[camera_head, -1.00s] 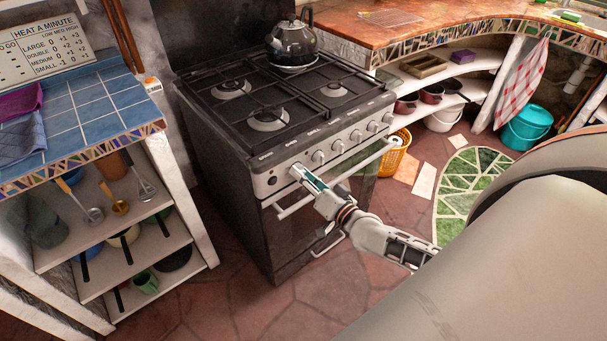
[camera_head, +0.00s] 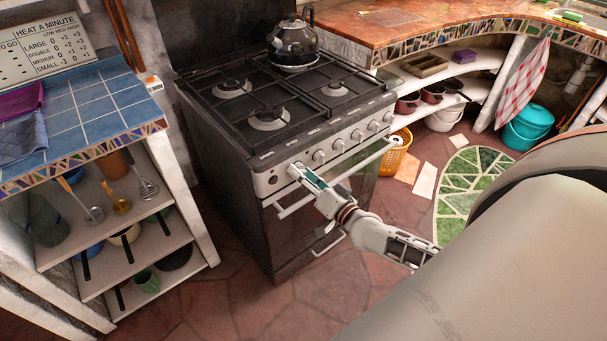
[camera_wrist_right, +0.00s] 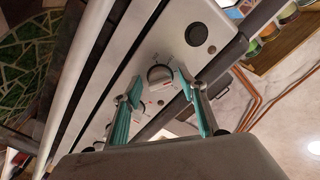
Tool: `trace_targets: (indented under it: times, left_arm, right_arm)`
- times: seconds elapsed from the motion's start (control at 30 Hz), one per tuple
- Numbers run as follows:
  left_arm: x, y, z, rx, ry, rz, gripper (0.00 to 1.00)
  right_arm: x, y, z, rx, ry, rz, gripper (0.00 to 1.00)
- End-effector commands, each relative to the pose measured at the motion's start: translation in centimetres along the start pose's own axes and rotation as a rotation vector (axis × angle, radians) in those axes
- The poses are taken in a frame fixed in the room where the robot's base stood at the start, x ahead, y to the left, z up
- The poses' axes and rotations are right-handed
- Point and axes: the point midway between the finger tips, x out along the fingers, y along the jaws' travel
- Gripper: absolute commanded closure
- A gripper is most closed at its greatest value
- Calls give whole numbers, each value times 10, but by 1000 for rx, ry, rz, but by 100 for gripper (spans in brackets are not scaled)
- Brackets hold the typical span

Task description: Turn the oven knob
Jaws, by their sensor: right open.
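The oven (camera_head: 238,150) is a dark stove with a silver front panel and a row of round silver knobs (camera_head: 319,156). My right gripper (camera_head: 299,171) is at the left end of this row, at the front panel. In the right wrist view, its two teal-padded fingers (camera_wrist_right: 158,84) are open, with a silver knob (camera_wrist_right: 160,77) between and just beyond the fingertips. I cannot tell whether the fingers touch it. In the head view the gripper hides most of this knob. My left gripper is not in view.
A kettle (camera_head: 292,43) stands on the back of the stove. The oven door's handle bar (camera_head: 372,157) runs below the knobs. A blue-tiled counter (camera_head: 88,105) with shelves is at the left. Open floor lies in front.

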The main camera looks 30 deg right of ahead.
Motion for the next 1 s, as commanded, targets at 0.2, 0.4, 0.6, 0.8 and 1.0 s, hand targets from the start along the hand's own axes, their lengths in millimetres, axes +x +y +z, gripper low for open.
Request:
trace_targets:
  times: [0.2, 0.4, 0.6, 0.8, 1.0]
  left_arm:
    - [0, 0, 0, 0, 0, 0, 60]
    - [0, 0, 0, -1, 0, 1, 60]
    - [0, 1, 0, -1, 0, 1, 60]
    - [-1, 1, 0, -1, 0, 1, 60]
    - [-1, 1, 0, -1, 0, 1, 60]
  right_arm:
    - [-15, 1, 1, -1, -2, 1, 58]
    - [-52, 1, 1, -1, -3, 2, 58]
    - [-89, 1, 1, -1, -4, 1, 58]
    - [-113, 0, 0, 0, 0, 1, 58]
    - [-120, 0, 0, 0, 0, 0, 58]
